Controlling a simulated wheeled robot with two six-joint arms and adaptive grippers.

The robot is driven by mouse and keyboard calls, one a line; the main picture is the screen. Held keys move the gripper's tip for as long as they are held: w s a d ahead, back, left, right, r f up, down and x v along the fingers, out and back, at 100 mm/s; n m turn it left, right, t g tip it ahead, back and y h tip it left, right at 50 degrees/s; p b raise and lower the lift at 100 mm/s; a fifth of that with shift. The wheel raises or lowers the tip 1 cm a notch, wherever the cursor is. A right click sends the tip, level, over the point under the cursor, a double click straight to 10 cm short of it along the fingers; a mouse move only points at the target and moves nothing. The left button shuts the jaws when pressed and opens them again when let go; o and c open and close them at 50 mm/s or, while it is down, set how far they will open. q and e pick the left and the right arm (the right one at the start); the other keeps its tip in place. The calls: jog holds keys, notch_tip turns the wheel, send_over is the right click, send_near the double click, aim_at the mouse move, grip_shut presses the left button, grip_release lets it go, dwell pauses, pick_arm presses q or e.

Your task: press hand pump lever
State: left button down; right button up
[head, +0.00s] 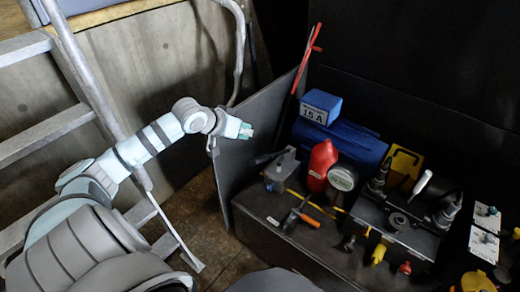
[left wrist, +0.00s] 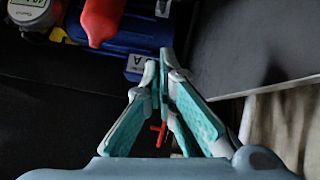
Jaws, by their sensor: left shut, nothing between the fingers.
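A thin upright red lever (head: 314,46) stands behind the blue cylinder at the back of the bench in the head view. It looks like the pump lever, but I cannot be sure. A small red piece with a crossbar (left wrist: 160,132) shows behind my fingers in the left wrist view; I cannot tell whether it is the same lever. My left gripper (head: 244,130) is in the air left of the bench, by the grey side panel. It is shut and empty, and its fingertips (left wrist: 160,68) meet in the wrist view. My right gripper is not in view.
A grey side panel (head: 247,140) stands at the bench's left edge. A ladder (head: 45,135) stands left.

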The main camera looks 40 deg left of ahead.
pick_arm(q)
jog(key=shift+w+a+f, duration=0.1)
jog(key=b+x, duration=0.3)
jog(key=x, duration=0.6)
jog(key=shift+w+f+b, duration=0.2)
jog(key=shift+f+b, duration=0.15)
jog(key=shift+f, duration=0.05)
jog(key=f, duration=0.1)
jog(key=s+f, duration=0.1)
jog(key=f, duration=0.1)
jog(key=shift+s+d+b, duration=0.15)
jog(key=shift+d+b, duration=0.15)
jog(key=shift+b, duration=0.05)
jog(key=shift+s+f, duration=0.2)
jog(key=shift+d, duration=0.1)
